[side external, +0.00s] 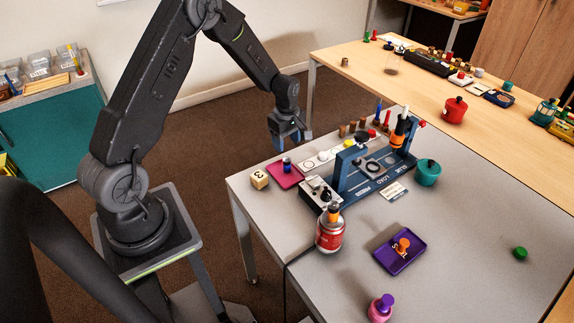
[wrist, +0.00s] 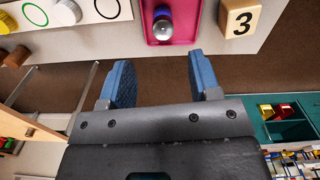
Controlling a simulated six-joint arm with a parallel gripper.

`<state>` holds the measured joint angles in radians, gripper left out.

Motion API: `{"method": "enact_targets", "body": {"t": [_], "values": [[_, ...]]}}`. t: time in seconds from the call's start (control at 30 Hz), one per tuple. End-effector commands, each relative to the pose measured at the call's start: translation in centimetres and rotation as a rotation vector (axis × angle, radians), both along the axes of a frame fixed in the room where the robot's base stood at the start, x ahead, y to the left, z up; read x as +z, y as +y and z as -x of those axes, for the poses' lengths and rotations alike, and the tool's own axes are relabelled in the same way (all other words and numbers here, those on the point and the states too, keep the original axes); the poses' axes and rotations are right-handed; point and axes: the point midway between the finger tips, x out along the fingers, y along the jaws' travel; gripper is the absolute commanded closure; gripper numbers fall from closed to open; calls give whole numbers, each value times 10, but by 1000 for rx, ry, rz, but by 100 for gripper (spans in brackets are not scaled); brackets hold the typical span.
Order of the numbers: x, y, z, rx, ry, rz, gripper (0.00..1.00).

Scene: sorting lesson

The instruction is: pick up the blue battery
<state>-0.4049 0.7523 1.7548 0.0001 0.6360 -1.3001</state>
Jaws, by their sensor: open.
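A small blue battery (side external: 287,164) stands on a pink tray (side external: 283,179) near the table's left edge. In the wrist view the battery (wrist: 162,23) shows from above, with a silvery end, on the pink tray (wrist: 178,41). My gripper (side external: 291,139) is above and close to the tray. In the wrist view my gripper (wrist: 160,66) has its two blue fingers spread, with nothing between them. The battery lies beyond the fingertips, towards the top of the picture, and is apart from them.
A wooden block marked 3 (side external: 260,179) stands left of the tray. A white strip with circles (side external: 322,159) and a blue press frame (side external: 345,178) stand to the right. The table's right front is mostly clear.

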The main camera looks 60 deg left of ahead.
Motion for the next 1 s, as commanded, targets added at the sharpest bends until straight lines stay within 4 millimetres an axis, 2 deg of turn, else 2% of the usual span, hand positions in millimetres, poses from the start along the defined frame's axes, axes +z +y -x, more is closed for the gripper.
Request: {"method": "enact_targets", "body": {"t": [0.1, 0.37, 0.63, 0.77, 1.0], "values": [[-20, -1, 0, -1, 2, 1, 43], [-38, -2, 1, -3, 0, 0, 43], [-76, -8, 5, -3, 1, 0, 43], [-83, -8, 4, -3, -1, 0, 43], [-83, -8, 4, -3, -2, 0, 45]]}}
